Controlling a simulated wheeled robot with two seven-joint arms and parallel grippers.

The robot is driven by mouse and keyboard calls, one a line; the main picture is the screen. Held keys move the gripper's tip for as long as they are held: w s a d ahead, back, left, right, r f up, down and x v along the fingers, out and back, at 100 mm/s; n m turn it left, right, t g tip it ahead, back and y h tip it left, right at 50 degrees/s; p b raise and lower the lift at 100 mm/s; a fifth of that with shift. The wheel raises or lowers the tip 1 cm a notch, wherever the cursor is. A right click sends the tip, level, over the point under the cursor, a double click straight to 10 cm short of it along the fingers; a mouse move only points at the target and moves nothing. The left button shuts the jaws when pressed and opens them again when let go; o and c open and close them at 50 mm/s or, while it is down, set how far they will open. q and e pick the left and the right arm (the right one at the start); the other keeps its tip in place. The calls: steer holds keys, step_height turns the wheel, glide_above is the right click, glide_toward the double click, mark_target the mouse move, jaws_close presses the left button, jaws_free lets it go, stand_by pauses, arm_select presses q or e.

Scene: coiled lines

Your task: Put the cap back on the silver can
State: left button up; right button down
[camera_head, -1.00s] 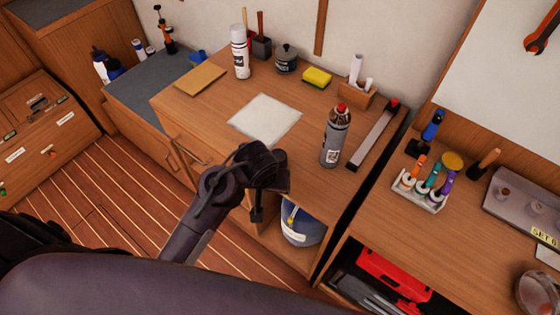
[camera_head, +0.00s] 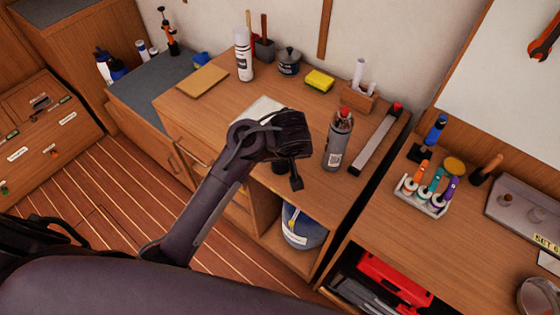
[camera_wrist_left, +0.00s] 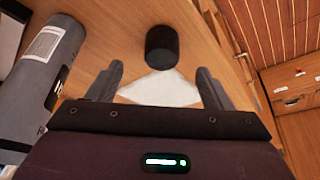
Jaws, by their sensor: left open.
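The silver can (camera_head: 339,150) stands upright near the right edge of the wooden counter, its red nozzle uncovered. It also shows large at the left of the left wrist view (camera_wrist_left: 38,85). A black cylindrical cap (camera_wrist_left: 161,48) is on the counter in the left wrist view, beyond the fingers and about midway between them. In the head view my arm hides most or all of it. My left gripper (camera_head: 288,180) is open and empty, left of the can and above the counter's front part. Its two fingers show apart in the left wrist view (camera_wrist_left: 160,84). My right gripper is not in view.
A white sheet (camera_head: 262,110) lies on the counter behind my left gripper. A white spray can (camera_head: 243,58), a dark pot (camera_head: 288,62), a yellow sponge (camera_head: 320,80) and a wooden holder (camera_head: 358,98) stand behind. A long bar (camera_head: 376,140) lies right of the silver can.

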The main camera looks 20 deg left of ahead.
mark_target(282, 165)
arm_select(q)
steer(key=shift+x, duration=1.15)
steer(key=shift+w+f, duration=0.1)
steer(key=shift+f, duration=0.1)
steer(key=shift+w+a+f, duration=0.15)
steer(key=shift+w+f, duration=0.05)
steer(key=shift+f, duration=0.05)
steer(key=x, duration=0.4)
steer(key=shift+w+a+f, duration=0.2)
steer(key=shift+w+a, duration=0.1)
steer(key=shift+s+d+r, duration=0.1)
steer(key=c, duration=1)
steer(key=shift+c, duration=0.2)
